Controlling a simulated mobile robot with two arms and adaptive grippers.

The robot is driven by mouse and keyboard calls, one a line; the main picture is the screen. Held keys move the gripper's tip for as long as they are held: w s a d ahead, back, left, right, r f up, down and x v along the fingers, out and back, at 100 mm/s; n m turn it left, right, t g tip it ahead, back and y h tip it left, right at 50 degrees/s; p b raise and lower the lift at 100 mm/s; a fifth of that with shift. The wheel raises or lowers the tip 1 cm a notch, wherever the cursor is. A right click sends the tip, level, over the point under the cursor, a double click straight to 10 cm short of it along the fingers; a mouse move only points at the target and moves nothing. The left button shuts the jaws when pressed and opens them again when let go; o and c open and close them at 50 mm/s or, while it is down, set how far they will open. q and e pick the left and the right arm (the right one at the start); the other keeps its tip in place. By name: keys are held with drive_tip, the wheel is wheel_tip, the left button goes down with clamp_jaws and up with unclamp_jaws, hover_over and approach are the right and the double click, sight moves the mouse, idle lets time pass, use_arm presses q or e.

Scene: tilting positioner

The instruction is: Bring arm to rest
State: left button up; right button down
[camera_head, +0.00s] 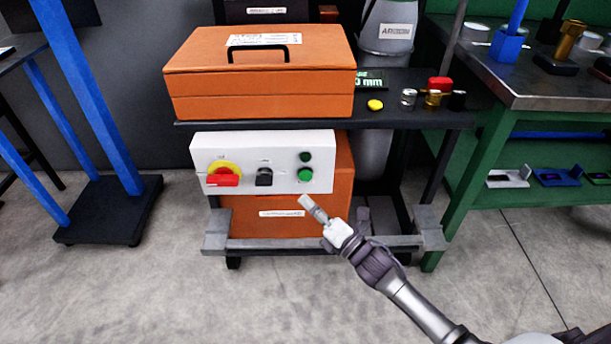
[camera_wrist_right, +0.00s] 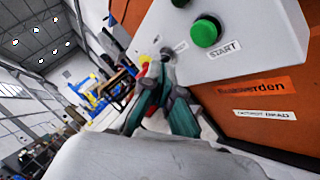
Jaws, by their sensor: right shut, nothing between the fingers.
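My right gripper (camera_head: 313,208) reaches in from the lower right in the head view. It is shut and empty, with its fingertips just below the lower right edge of the white control panel (camera_head: 283,167). In the right wrist view the closed fingers (camera_wrist_right: 160,92) show beside the panel, apart from the green START button (camera_wrist_right: 206,32). The panel carries a red switch on yellow (camera_head: 224,177), a black rotary knob (camera_head: 264,177) and the green button (camera_head: 305,175). My left gripper is not in view.
The panel is on an orange cabinet (camera_head: 345,190) on a dark stand. An orange lidded box (camera_head: 262,80) sits above. A green workbench (camera_head: 480,150) stands at right, a blue-legged frame (camera_head: 95,100) at left. The floor (camera_head: 150,290) in front is clear.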

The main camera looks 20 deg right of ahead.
idle(0.6)
